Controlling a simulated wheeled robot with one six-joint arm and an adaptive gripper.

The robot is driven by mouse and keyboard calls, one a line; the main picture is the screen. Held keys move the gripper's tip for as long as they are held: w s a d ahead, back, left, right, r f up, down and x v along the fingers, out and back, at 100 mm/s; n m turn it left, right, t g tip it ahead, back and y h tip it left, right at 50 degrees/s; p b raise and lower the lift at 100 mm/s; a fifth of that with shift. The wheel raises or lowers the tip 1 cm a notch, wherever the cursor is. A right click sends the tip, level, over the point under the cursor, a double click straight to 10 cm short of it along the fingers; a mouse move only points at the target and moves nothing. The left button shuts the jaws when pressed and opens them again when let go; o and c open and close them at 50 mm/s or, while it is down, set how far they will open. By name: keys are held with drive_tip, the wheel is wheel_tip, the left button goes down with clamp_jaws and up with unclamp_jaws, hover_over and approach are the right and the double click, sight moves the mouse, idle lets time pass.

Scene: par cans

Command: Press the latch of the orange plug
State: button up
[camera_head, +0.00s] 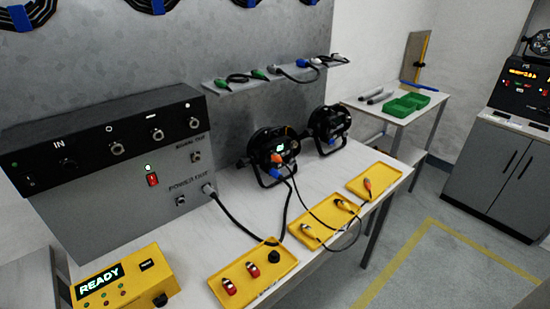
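An orange plug (277,159) sits at the back of the nearer black par can (262,146), just above a blue connector (276,174). Its latch is too small to make out. Another connector with an orange part (367,184) lies on the far right yellow tray (384,177). I cannot tell from this view which of them is the task's orange plug. My gripper is not in view.
A grey-black power box (110,165) stands left, with a black cable to the par can. Yellow trays (222,295) with connectors line the table's front edge. A yellow READY box (140,268) is front left. A second par can (328,124) stands behind right.

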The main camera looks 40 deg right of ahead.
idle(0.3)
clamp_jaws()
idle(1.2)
